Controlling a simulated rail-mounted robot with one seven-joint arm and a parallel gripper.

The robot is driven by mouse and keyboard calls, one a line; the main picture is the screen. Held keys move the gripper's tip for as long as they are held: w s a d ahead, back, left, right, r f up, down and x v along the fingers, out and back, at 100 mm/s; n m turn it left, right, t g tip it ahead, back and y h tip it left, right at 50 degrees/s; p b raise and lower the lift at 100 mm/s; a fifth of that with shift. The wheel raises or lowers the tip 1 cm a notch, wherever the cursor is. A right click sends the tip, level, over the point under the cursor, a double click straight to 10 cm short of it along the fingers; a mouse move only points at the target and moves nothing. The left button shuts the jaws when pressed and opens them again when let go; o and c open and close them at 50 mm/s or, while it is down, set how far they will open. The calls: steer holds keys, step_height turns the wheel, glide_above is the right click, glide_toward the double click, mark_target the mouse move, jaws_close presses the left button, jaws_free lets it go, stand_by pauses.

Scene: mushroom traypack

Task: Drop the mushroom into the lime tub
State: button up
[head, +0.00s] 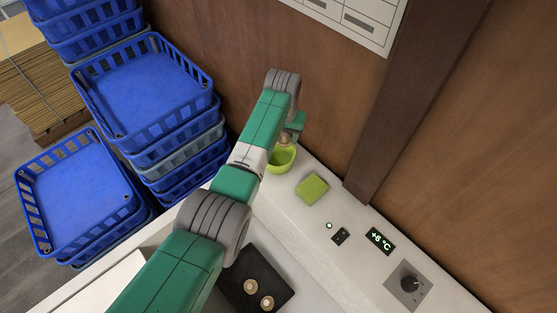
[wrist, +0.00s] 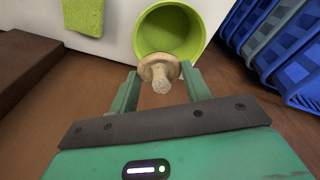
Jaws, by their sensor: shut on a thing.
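My gripper (wrist: 160,75) is shut on a pale brown mushroom (wrist: 160,84), its stem facing the wrist camera. In the head view my gripper (head: 287,137) is at the far end of my arm, pointing down. The lime tub (head: 281,163) stands on the white ledge directly below it, partly hidden by my arm. In the wrist view the open mouth of the lime tub (wrist: 184,45) lies just beyond the mushroom. The mushroom looks above the tub's rim; the exact gap is hard to tell.
A lime green cloth or sponge (head: 312,188) lies on the ledge beside the tub. A black tray (head: 279,276) holds two mushrooms near my arm. Blue crates (head: 150,131) are stacked at the left. A brown wall and post (head: 390,110) stand close behind the ledge.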

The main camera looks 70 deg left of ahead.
steer(key=o, duration=0.8)
steer(key=r, duration=0.2)
steer(key=r+p, duration=0.1)
steer(key=r, duration=0.5)
steer(key=shift+s+d+p, duration=0.3)
steer(key=shift+d+p, duration=0.05)
